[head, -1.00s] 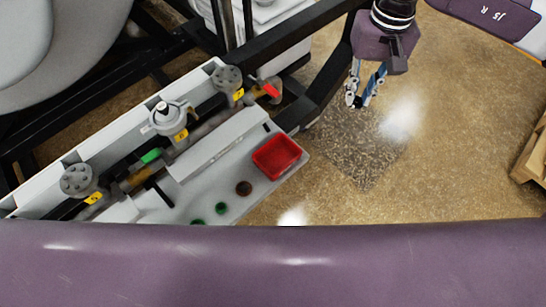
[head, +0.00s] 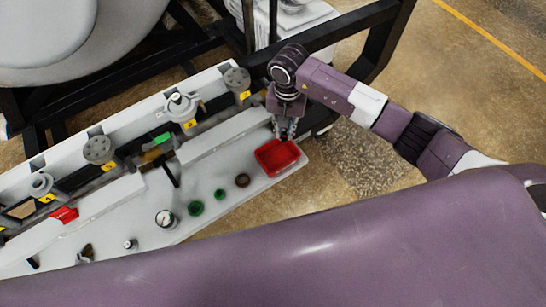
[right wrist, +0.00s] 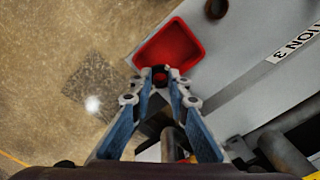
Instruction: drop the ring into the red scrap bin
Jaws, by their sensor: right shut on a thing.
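The red scrap bin (head: 270,163) sits at the right end of the grey bench and also shows in the right wrist view (right wrist: 165,45). My right gripper (head: 285,134) is at the bin's back edge in the head view. In the right wrist view its blue fingers (right wrist: 160,74) are closed on a small dark ring (right wrist: 160,82), with the tips overlapping the bin's near edge. The ring is mostly hidden by the tips and cannot be made out in the head view. How high it is above the bin I cannot tell. My left gripper is not in view.
A brown round piece (head: 242,180), two green ones (head: 220,194) and a gauge (head: 166,218) are on the bench left of the bin. A valve with a grey handwheel (head: 237,80) and a black frame (head: 330,36) stand behind. Open floor lies to the right.

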